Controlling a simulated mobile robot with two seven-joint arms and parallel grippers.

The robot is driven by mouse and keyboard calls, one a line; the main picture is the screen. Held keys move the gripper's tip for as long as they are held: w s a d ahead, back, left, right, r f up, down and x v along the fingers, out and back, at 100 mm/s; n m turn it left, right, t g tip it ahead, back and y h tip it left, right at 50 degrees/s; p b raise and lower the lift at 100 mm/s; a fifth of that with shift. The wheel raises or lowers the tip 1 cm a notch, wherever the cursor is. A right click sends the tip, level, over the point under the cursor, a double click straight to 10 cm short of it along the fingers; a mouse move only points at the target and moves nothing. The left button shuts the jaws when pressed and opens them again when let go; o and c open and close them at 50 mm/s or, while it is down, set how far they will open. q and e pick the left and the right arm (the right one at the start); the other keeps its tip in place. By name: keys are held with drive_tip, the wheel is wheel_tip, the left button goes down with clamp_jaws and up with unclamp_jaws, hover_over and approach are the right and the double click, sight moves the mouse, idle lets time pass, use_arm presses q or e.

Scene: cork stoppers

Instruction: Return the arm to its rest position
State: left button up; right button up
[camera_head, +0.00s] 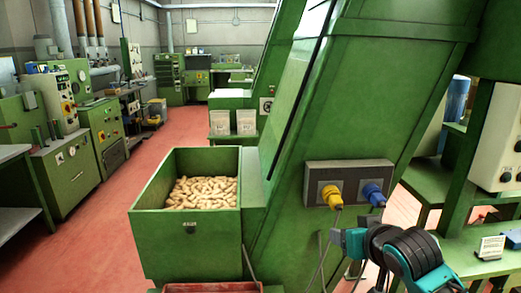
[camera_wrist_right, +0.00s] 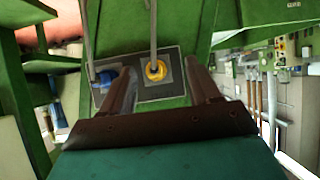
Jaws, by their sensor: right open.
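My right arm (camera_head: 412,252) comes in from the lower right in the head view, teal and black. Its gripper (camera_head: 340,237) is just below and in front of the grey socket panel (camera_head: 316,178). In the right wrist view the two dark fingers of my right gripper (camera_wrist_right: 160,68) are spread open. Nothing is held between them. The yellow plug (camera_head: 332,196) sits in the panel and appears beyond the gap between the fingers in the wrist view (camera_wrist_right: 155,70). The blue plug (camera_head: 374,194) sits beside it. My left gripper is not in view.
A green bin (camera_head: 188,245) full of cork stoppers (camera_head: 203,192) stands left of the sloped green machine (camera_head: 345,100). Cables hang from the plugs near my gripper. A green bench (camera_head: 475,262) stands at the right. Red floor (camera_head: 140,165) is clear at left.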

drive_tip(key=s+a+f+n, duration=0.1)
drive_tip(key=s+a+f, duration=0.1)
drive_tip(key=s+f, duration=0.9)
drive_tip(key=s+a+f+y, duration=0.1)
drive_tip(key=s+f, duration=1.1)
drive_tip(key=f, duration=0.1)
drive_tip(key=shift+a+f+n+g, duration=0.35)
drive_tip(key=shift+a+n+g, duration=0.05)
drive_tip(key=shift+c, duration=0.4)
